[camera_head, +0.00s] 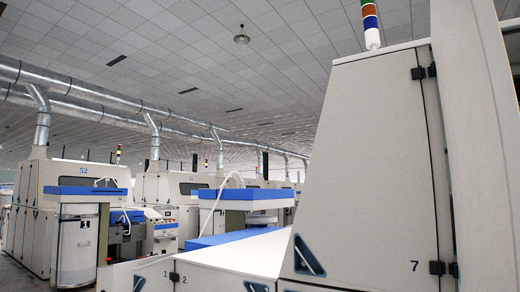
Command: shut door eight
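No panel in view shows a number 8. A tall beige panel marked 7 (375,165) stands at the right, with black hinges on its right edge and a blue-edged triangular handle or opening low on its left. Right of these hinges, a beige panel (470,130) without a visible number fills the edge of the view. A narrow dark strip shows beside it; I cannot tell whether this panel is door eight or how far it stands open. Neither of my grippers is in view.
Low panels marked 1 and 2 (178,279) are at the bottom. A white top surface (240,252) lies beside panel 7. Machine 52 (85,195) stands at the left. Metal ducts (80,95) run overhead. A coloured signal light (371,25) tops the near machine.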

